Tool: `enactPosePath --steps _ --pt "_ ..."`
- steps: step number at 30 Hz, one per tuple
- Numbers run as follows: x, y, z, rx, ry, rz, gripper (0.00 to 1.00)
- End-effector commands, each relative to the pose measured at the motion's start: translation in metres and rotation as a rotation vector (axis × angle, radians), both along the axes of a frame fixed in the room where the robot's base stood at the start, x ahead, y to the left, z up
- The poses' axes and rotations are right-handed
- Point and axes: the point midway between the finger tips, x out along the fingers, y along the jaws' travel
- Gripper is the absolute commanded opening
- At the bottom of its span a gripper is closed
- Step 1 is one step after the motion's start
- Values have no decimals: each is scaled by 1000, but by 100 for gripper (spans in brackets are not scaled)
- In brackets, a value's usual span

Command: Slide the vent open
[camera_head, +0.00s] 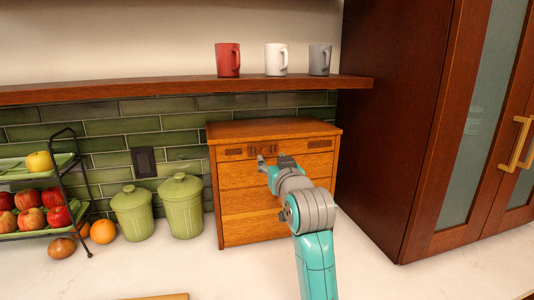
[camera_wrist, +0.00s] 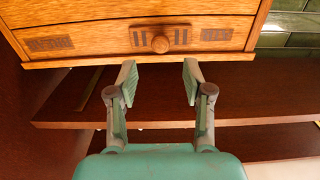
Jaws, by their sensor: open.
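A wooden box (camera_head: 235,185) with drawers stands on the counter against the green tiles. Its top front strip carries a vent (camera_head: 252,151) with dark slots. In the wrist view, where the scene appears upside down, the vent (camera_wrist: 180,37) has narrow dark slots on both sides of a round wooden knob (camera_wrist: 160,44). My gripper (camera_head: 273,163) is in front of the upper part of the box. In the wrist view my gripper (camera_wrist: 158,80) is open and empty, its fingertips short of the knob, which lies in line with the gap between them.
Two green lidded canisters (camera_head: 181,206) stand left of the box. A fruit rack (camera_head: 62,165) is farther left. A wooden shelf (camera_head: 150,90) with three mugs (camera_head: 276,60) runs above. A tall dark cabinet (camera_head: 400,110) stands to the right. The front counter is mostly clear.

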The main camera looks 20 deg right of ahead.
Motion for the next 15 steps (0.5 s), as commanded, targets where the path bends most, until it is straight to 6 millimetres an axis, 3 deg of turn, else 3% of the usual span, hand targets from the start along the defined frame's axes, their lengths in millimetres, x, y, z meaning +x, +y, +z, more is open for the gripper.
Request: enactPosePath --steps 6,15 --pt "38 0 0 0 1 0 51" --pt "65 0 0 0 0 0 51"
